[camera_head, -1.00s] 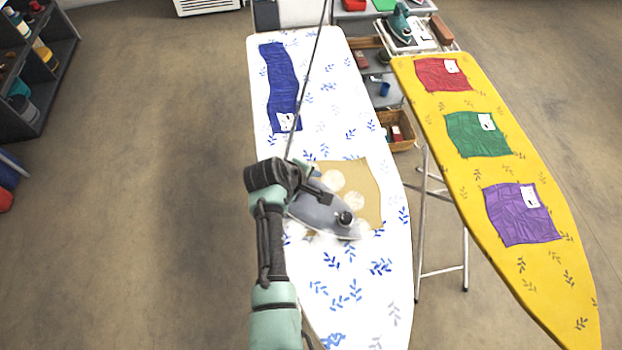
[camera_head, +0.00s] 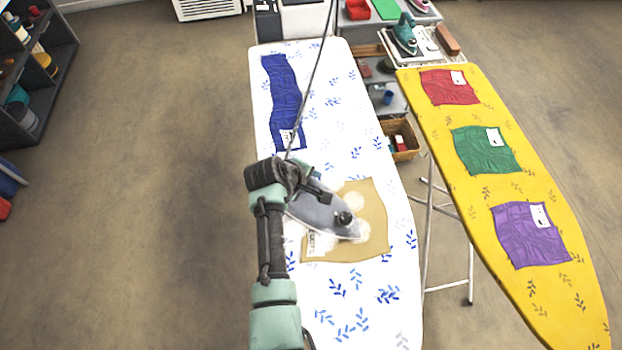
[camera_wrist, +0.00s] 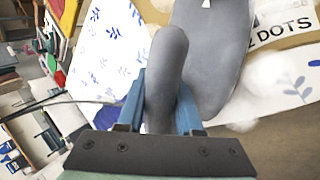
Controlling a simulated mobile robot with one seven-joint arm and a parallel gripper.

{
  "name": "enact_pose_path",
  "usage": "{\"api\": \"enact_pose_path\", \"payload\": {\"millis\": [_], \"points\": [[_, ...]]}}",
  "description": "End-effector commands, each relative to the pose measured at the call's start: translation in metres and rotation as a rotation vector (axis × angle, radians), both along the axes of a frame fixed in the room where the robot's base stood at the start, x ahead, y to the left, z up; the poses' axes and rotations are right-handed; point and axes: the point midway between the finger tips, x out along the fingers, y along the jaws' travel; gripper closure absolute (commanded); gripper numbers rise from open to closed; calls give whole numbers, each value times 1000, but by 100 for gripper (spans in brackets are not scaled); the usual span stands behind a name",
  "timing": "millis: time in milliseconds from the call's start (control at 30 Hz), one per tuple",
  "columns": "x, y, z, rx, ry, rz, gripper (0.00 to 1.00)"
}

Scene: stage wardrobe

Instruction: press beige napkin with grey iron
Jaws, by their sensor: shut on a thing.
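The beige napkin (camera_head: 372,205) lies on the white ironing board (camera_head: 340,130) with blue leaf prints. The grey iron (camera_head: 328,218) is over the napkin's left and middle part, with pale steam puffs around it; I cannot tell if its plate touches the cloth. My gripper (camera_wrist: 160,98) is shut on the iron's handle, which shows between the blue fingers in the wrist view. In the head view my arm hides part of the gripper and the napkin's left side. A white label lies at the napkin's lower left.
A crumpled blue cloth (camera_head: 284,100) lies at the board's far left. A yellow ironing board (camera_head: 490,185) on the right bears red, green and purple cloths. A teal iron (camera_head: 405,35) stands at the back. A dark cord runs up from my gripper.

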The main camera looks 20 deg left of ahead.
Motion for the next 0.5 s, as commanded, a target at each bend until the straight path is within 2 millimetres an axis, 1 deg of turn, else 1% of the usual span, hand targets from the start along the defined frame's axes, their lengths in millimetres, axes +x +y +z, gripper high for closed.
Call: {"api": "enact_pose_path", "payload": {"millis": [33,67,133,500], "points": [[2,1,7,0,-4,1,100],[2,1,8,0,-3,1,100],[3,1,22,3,-8,0,100],[7,2,46,2,-8,-2,100]]}}
